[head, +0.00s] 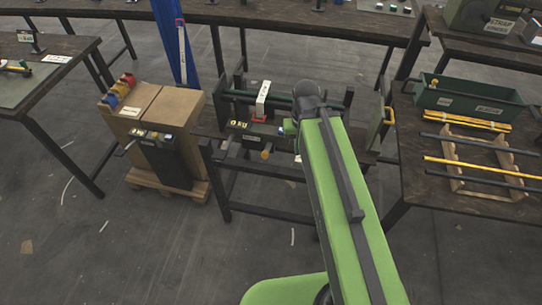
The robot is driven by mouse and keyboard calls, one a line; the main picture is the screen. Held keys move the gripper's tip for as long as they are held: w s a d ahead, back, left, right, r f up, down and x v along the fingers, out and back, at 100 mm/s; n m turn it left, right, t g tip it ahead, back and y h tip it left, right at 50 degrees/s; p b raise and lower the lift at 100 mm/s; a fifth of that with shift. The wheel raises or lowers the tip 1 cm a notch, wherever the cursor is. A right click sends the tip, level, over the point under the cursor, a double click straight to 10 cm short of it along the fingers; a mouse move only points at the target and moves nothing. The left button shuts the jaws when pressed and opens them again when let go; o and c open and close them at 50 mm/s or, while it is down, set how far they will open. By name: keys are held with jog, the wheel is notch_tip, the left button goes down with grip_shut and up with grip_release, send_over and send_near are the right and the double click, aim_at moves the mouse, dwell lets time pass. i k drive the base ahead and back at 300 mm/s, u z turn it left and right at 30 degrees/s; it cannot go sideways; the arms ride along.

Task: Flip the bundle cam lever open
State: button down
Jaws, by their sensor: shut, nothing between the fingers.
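A dark stand (272,200) in the middle carries dark green bars (240,94) lying across it between black uprights. A pale upright piece with a label (263,92) crosses the bars, with a small red part (259,119) at its foot. I cannot tell for certain which part is the bundle cam lever, or whether it is open. My green arm reaches up from the bottom right to the stand's right side. Its dark round wrist joint is near the right end of the bars. My gripper is hidden behind the arm, and the arm also covers part of the stand.
Left of the stand, cardboard boxes (168,108) sit on a pallet (150,185). On the right table (420,185) are a green bin (470,98), yellow bars (466,121) and a wooden cradle (453,165) with rods.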

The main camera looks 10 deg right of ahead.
aim_at(267, 149)
jog(key=z, duration=0.1)
jog(key=k, duration=1)
jog(key=u, duration=0.35)
jog(key=i, duration=0.95)
jog(key=u, duration=1.75)
jog(key=k, duration=0.55)
jog(key=z, duration=0.1)
